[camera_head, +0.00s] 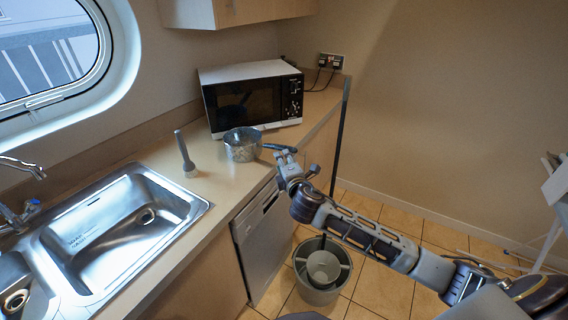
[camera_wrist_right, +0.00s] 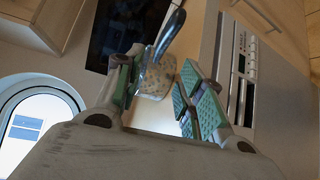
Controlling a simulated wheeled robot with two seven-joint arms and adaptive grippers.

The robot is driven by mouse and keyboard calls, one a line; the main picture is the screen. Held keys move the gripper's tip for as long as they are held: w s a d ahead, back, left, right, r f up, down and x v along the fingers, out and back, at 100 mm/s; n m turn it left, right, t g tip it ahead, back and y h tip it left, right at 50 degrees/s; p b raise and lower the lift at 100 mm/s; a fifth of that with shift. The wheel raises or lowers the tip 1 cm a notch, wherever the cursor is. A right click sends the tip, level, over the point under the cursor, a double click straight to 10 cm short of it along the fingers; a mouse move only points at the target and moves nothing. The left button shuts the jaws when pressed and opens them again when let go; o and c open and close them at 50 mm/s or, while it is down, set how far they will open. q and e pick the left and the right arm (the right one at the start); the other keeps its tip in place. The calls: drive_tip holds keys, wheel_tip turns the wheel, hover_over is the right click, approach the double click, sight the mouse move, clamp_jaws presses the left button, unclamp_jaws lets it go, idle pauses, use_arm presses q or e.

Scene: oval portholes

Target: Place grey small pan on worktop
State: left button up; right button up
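The grey small pan (camera_head: 242,146) stands upright on the worktop (camera_head: 222,184), in front of the microwave. Its dark handle points right, past the worktop's front edge. My right gripper (camera_head: 284,160) is just below and in front of the handle in the head view. In the right wrist view, the fingers (camera_wrist_right: 165,98) are apart, with green pads. The pan (camera_wrist_right: 156,78) shows beyond the gap between them, and its handle runs up past the left finger. I cannot tell whether that finger touches the handle. My left gripper is out of view.
A black and white microwave (camera_head: 252,98) stands behind the pan. A grey upright tool (camera_head: 186,155) stands left of it. The steel sink (camera_head: 125,225) is further left. The worktop in front of the pan is clear.

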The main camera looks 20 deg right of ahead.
drive_tip(key=d+f+m+g, duration=0.2)
drive_tip(key=d+f, duration=0.1)
drive_tip(key=f, duration=0.7)
drive_tip(key=d+f+m+g, duration=0.1)
drive_tip(key=d+f+g, duration=0.15)
drive_tip(key=f, duration=0.75)
drive_tip(key=s+d+f+m+g, duration=0.2)
drive_tip(key=s+f, duration=0.3)
drive_tip(key=f, duration=0.7)
drive_tip(key=s+d+f+m+g, duration=0.1)
drive_tip(key=s+d+f+m, duration=0.3)
drive_tip(key=f, duration=0.8)
drive_tip(key=s+a+f+m+g, duration=0.1)
drive_tip(key=s+f+m+g, duration=0.3)
drive_tip(key=s+f, duration=1.8)
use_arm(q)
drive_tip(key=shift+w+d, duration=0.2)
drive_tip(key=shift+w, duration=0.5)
use_arm(e)
drive_tip(key=s+a+f+m+g, duration=0.1)
drive_tip(key=s+a+f, duration=0.1)
drive_tip(key=s, duration=1)
drive_tip(key=s+a+f+m+g+y, duration=0.1)
drive_tip(key=s+a+f+g, duration=0.1)
drive_tip(key=s, duration=1)
drive_tip(key=shift+s+f+m, duration=0.3)
drive_tip(key=shift+f+m, duration=0.1)
drive_tip(key=shift+f, duration=0.45)
